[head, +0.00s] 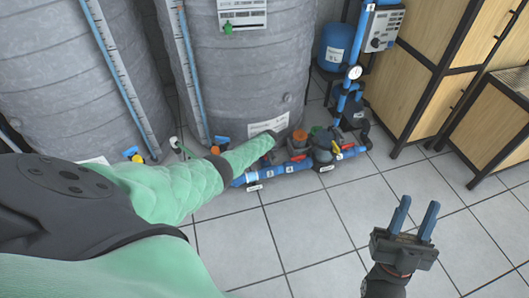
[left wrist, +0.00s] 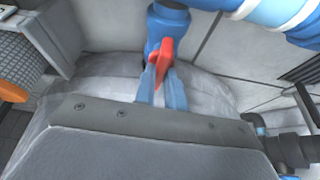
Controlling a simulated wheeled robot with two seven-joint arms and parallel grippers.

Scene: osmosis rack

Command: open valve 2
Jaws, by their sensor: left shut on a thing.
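In the left wrist view, a red valve handle (left wrist: 165,52) stands against a blue pipe (left wrist: 168,22). The blue fingers of my left gripper (left wrist: 157,82) are shut on its lower part. In the head view my green-sleeved left arm reaches over the blue pipework (head: 270,174) at the foot of the grey tank, and the left fingers are hidden behind it. I cannot read a number on the held valve. My right gripper (head: 415,218) is open and empty above the floor at the lower right.
Large grey tanks (head: 245,75) stand behind the pipework. A pump (head: 322,147), a pressure gauge (head: 354,72) and a blue vessel (head: 333,48) are to its right. Wooden cabinets (head: 430,55) line the right side. The tiled floor (head: 320,215) in front is clear.

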